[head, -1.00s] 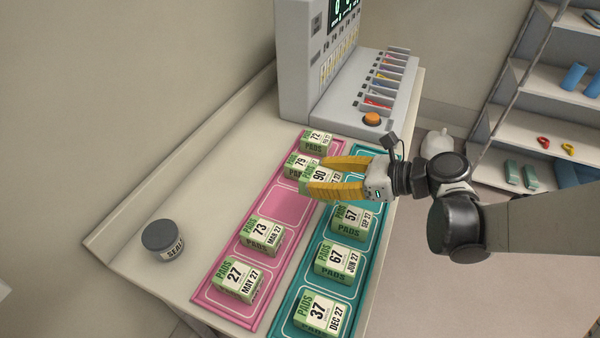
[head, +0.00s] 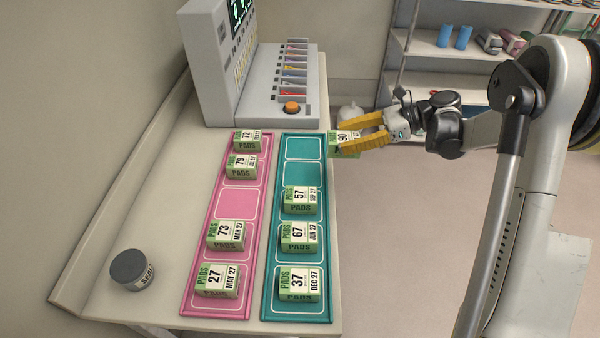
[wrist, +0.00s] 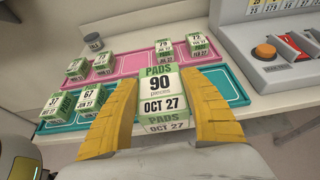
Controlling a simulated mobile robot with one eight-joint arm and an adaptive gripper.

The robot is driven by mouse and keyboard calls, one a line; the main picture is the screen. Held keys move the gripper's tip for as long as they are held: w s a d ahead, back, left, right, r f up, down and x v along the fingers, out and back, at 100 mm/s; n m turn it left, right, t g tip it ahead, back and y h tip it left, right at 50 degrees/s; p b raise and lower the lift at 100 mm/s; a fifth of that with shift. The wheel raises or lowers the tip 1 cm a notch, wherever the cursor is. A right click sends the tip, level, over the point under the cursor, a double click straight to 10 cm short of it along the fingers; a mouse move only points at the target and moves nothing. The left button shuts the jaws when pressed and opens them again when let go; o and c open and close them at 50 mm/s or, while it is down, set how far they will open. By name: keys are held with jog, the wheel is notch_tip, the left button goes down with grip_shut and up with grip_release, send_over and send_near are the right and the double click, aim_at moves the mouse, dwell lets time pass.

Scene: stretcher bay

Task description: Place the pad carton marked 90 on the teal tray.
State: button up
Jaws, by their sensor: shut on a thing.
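The pad carton marked 90 (head: 345,144) is green and white. My gripper (head: 362,140) is shut on it and holds it just right of the teal tray's far end in the head view. In the wrist view the carton (wrist: 159,92) sits between my yellow fingers, its face reading PADS 90, OCT 27. The teal tray (head: 268,262) holds cartons 57 (head: 300,199), 67 (head: 298,237) and 37 (head: 300,285). Its two far compartments are empty.
The pink tray (head: 237,203) holds cartons 72, 79, 73 and 27, with an empty middle compartment. A grey device (head: 262,95) with an orange button stands behind the trays. A dark-lidded jar (head: 132,270) stands at the front left. Shelves (head: 400,75) stand beyond.

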jog(key=b+x, duration=0.1)
jog(key=x, duration=0.3)
jog(key=w+f+b+x, duration=0.1)
jog(key=x, duration=0.3)
jog(key=d+f+b+x, duration=0.1)
jog(key=x, duration=0.3)
jog(key=shift+w+a+f, duration=0.15)
jog(key=shift+w+a, duration=0.1)
jog(key=shift+a, duration=0.1)
jog(key=shift+f+b, duration=0.9)
jog(key=shift+f, duration=1.05)
jog(key=shift+f, duration=0.2)
jog(key=o, duration=1.3)
jog(key=shift+r, duration=0.1)
